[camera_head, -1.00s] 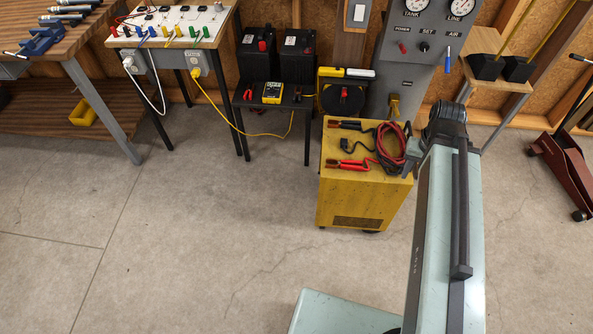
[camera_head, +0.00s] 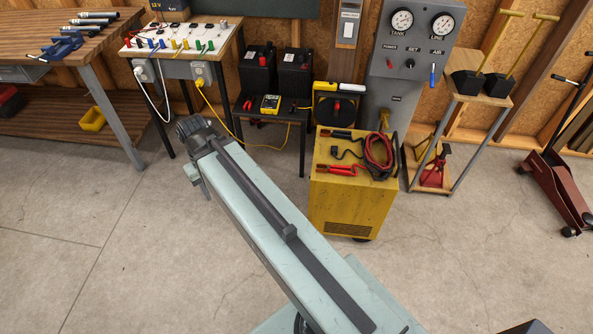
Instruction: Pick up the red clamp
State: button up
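A red clamp (camera_head: 338,170) lies on top of the yellow cart (camera_head: 345,205), at its front left. A red and black cable lies coiled beside it, and a black clamp (camera_head: 339,134) lies behind it. My arm reaches across the lower middle to the upper left, and its dark joint end is left of the cart, apart from the clamp. My gripper's fingers do not show; they are out of sight beyond the arm. Small red clips (camera_head: 252,105) also lie on the low black table.
The low black table (camera_head: 285,115) holds a yellow meter (camera_head: 270,104) and stands behind the cart at left. A grey gauge panel (camera_head: 410,60) stands behind the cart. A small stand (camera_head: 455,122) is at right. Bare concrete floor is open on both sides of the cart.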

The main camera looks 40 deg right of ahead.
aim_at(332, 169)
jog(key=u, duration=0.25)
jog(key=i, duration=1)
jog(key=z, duration=0.05)
